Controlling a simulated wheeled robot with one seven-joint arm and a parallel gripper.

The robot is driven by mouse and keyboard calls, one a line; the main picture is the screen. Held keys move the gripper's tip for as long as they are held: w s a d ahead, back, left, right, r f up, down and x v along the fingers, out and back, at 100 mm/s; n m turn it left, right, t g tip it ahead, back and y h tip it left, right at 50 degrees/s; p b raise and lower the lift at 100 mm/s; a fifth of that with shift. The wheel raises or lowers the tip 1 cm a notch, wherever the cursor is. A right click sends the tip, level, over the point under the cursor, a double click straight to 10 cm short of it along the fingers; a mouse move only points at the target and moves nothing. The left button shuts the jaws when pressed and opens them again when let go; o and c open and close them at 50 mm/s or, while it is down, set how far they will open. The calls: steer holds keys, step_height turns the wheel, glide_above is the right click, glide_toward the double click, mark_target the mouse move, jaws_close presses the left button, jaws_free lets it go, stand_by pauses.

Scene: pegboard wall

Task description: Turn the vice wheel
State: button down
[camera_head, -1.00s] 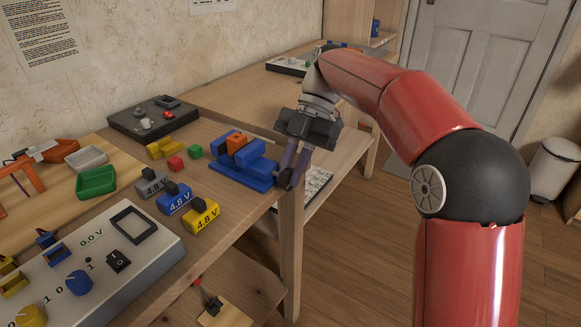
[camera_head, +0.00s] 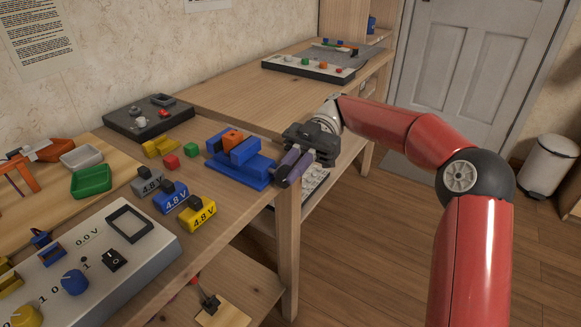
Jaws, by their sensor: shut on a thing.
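The blue vice (camera_head: 243,168) stands at the right front edge of the workbench, with an orange block (camera_head: 233,137) between its jaws. My gripper (camera_head: 282,180) is at the vice's right side, just past the table edge, its purple-grey fingers pointing down and left. The fingers are shut at the vice's near right end, where the wheel would be. The wheel itself is hidden behind the fingers, so its angle cannot be seen.
Blue, yellow and grey 4.8 V blocks (camera_head: 172,197) stand left of the vice, with red and green cubes (camera_head: 171,162) behind them. A grey meter panel (camera_head: 150,247) lies at front left. A second table (camera_head: 230,100) stands behind.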

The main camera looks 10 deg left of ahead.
stand_by(0.5)
steer(key=c, duration=1.4)
jaws_free()
steer(key=shift+w, duration=0.1)
